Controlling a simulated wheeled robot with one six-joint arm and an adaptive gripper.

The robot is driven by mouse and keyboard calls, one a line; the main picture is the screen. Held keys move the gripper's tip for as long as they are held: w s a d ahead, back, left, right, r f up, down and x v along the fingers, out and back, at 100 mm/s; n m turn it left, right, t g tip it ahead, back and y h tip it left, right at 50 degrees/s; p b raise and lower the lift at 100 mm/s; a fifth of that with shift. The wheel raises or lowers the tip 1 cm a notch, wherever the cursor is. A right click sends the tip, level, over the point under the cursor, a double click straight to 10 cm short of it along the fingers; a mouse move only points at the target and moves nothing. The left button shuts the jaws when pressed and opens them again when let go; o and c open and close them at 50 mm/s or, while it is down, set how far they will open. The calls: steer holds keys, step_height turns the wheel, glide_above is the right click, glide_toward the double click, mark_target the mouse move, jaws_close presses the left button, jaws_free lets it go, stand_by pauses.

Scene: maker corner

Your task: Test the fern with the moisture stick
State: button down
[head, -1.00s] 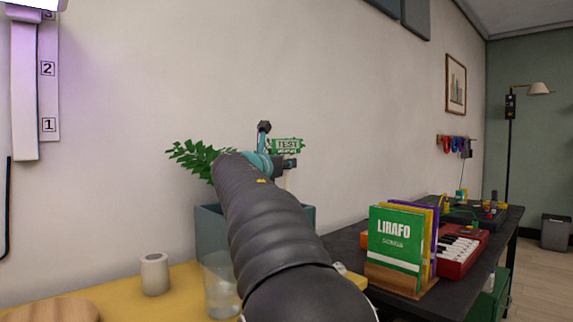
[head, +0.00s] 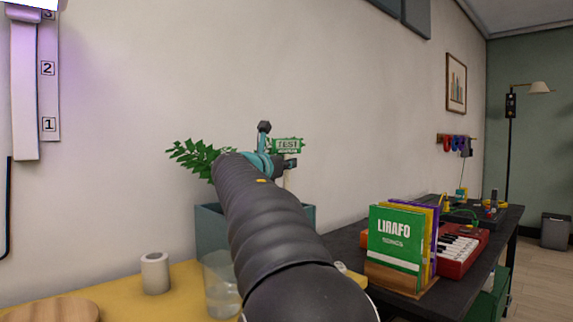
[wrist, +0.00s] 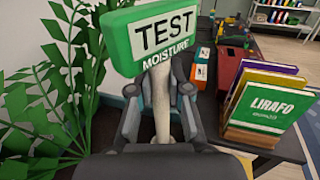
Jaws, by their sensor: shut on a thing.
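The moisture stick (wrist: 161,103) is a pale shaft topped by a green tag reading "TEST MOISTURE" (wrist: 166,38). My gripper (wrist: 160,92) is shut on the shaft just below the tag, which stands above the fingers. In the head view the tag (head: 288,145) shows beyond the end of my arm. The fern (head: 195,157) has green leaves and rises left of my gripper; its fronds (wrist: 45,110) fill the left of the wrist view. A blue-grey planter (head: 210,220) stands below, partly hidden by my arm. The stick's lower end is hidden.
A yellow surface (head: 190,290) holds a white cylinder (head: 155,273), a clear glass (head: 220,285) and a round wooden board (head: 55,311). At right, a dark table holds upright "LIRAFO" books (head: 395,240) and a red keyboard (head: 458,250). The wall is close behind.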

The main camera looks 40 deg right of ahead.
mark_target(285, 186)
steer(key=shift+f+b, duration=2.15)
steer(key=shift+f, duration=0.85)
steer(key=c, duration=1)
jaws_free()
steer(key=v, duration=1.2)
steer(key=shift+d, duration=0.1)
